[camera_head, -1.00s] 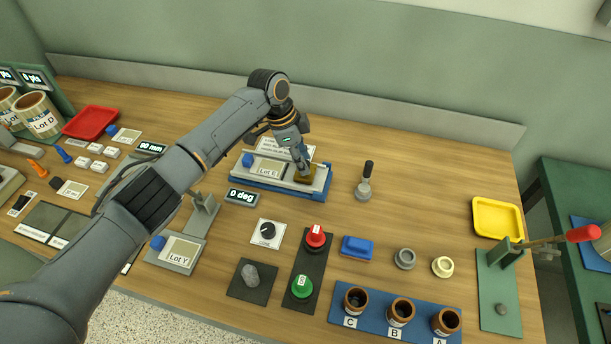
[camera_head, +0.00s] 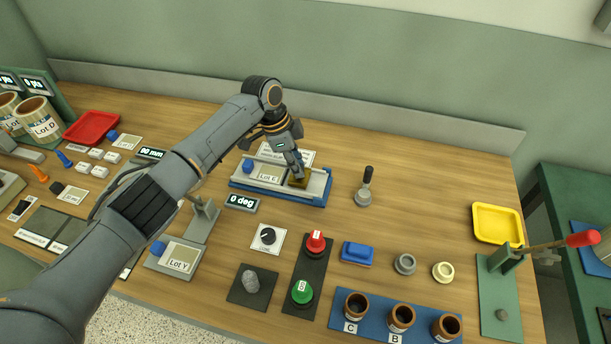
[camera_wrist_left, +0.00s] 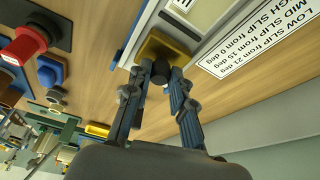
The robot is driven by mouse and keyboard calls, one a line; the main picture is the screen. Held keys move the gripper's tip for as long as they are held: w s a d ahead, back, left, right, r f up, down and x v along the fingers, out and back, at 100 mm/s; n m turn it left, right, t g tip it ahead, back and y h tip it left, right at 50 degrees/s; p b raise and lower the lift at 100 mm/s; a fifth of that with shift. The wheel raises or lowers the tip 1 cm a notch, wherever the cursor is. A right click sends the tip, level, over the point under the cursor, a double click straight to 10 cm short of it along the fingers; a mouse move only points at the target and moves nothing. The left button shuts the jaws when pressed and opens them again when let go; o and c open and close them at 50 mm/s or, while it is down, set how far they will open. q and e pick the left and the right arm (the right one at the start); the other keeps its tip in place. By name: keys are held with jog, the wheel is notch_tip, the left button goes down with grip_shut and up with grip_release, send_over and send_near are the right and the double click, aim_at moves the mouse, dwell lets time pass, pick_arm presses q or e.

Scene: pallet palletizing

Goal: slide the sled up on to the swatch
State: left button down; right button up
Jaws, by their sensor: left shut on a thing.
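The sled (camera_head: 299,182) is a small brown-gold block with a dark knob, at the right part of a grey and blue tilt board (camera_head: 240,186). It also shows in the wrist view as a yellow-brown block (camera_wrist_left: 150,48). My left gripper (camera_head: 298,174) comes down from above and is shut on the sled's dark knob (camera_wrist_left: 168,72). The swatch labelled Lot E (camera_head: 268,178) lies on the board just left of the sled. My gripper fingers hide part of the sled, so I cannot tell whether its edge touches the swatch.
A blue knob (camera_head: 248,165) is at the board's left end. A display (camera_head: 241,202) reading 0 deg stands in front. A printed slip card (camera_head: 290,153) lies behind. A grey weight with a black handle (camera_head: 365,190) stands to the right, with bare table between.

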pick_arm(q)
jog(key=shift+w+a, duration=0.2)
jog(key=shift+a, duration=0.55)
jog(key=shift+w+a, duration=0.2)
jog(key=shift+a, duration=0.55)
jog(key=shift+w+a, duration=0.2)
jog(key=shift+a, duration=0.5)
jog(key=shift+w+a, duration=0.2)
jog(key=shift+a, duration=0.5)
jog(key=shift+w+a, duration=0.2)
jog(key=shift+a, duration=0.5)
jog(key=shift+w+a, duration=0.1)
jog(key=shift+a, duration=0.3)
jog(key=c, duration=1.1)
grip_release()
jog(key=v, duration=1.2)
